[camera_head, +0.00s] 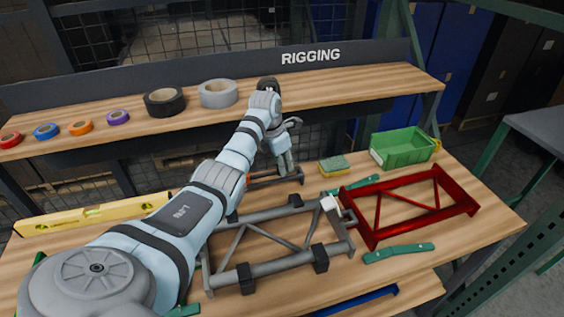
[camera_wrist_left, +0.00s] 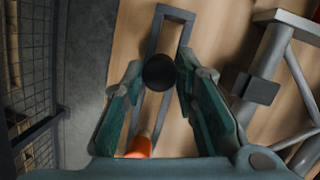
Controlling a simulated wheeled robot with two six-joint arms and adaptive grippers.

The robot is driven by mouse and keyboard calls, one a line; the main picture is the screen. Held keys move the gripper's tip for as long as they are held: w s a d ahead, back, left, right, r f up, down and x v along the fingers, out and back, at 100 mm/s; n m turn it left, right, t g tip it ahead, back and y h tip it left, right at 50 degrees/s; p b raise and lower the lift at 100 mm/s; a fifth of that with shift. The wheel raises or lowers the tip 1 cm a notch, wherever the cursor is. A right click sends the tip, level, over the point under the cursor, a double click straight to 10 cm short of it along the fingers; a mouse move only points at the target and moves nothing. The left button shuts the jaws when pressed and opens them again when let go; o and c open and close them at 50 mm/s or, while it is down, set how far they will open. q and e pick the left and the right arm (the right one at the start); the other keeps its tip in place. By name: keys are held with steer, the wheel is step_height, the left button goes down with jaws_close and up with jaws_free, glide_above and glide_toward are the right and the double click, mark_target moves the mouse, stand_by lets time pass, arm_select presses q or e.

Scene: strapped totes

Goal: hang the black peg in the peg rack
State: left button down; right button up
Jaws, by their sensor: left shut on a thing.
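My left gripper (camera_head: 285,165) reaches down at the back of the workbench, over the dark grey peg rack (camera_head: 288,181). In the left wrist view its two green fingers (camera_wrist_left: 160,70) are closed on the black peg (camera_wrist_left: 159,74), seen end-on as a dark round shape. The peg lies over the long slot of the rack (camera_wrist_left: 181,14), between its two rails; I cannot tell how deep it sits. An orange peg (camera_wrist_left: 141,146) is at the near part of the rack. In the head view the black peg is hidden by the gripper. My right gripper is not in view.
A grey welded frame (camera_head: 270,266) with black clamps stands right of the rack, close to the gripper. A red frame (camera_head: 384,235), green bin (camera_head: 403,147), sponge (camera_head: 333,166) and yellow level (camera_head: 95,214) lie around. A shelf (camera_head: 330,92) with tape rolls runs behind.

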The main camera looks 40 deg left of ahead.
arm_select(q)
steer(key=c, duration=1.2)
jaws_free()
steer(key=shift+r, duration=0.1)
steer(key=v, duration=1.2)
